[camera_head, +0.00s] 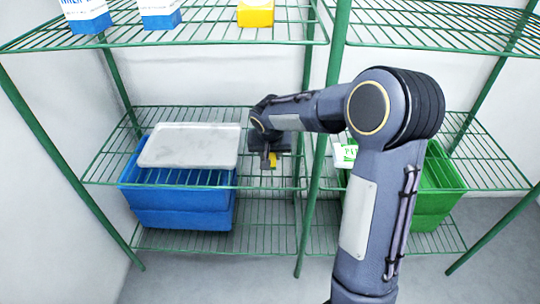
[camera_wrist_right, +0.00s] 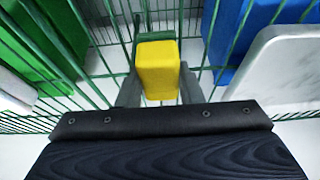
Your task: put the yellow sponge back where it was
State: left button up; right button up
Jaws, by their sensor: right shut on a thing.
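The yellow sponge (camera_wrist_right: 158,68) is an upright block between the two fingers of my right gripper (camera_wrist_right: 160,88). In the head view only a small yellow part of the sponge (camera_head: 273,160) shows below my right gripper (camera_head: 268,158). The gripper is shut on it, over the middle wire shelf (camera_head: 262,181), to the right of the grey tray (camera_head: 188,146). I cannot tell whether the sponge touches the wires. My left gripper is not in view.
The grey tray lies on the middle shelf, above a blue crate (camera_head: 180,208). A green crate (camera_head: 434,195) and a white-and-green carton (camera_head: 345,155) are on the right, partly behind my arm. A yellow block (camera_head: 256,13) and blue-and-white cartons (camera_head: 87,15) stand on the top shelf. A green post (camera_head: 310,200) divides the racks.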

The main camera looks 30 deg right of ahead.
jog(key=shift+f, duration=0.2)
jog(key=o, duration=0.9)
jog(key=shift+r, duration=0.1)
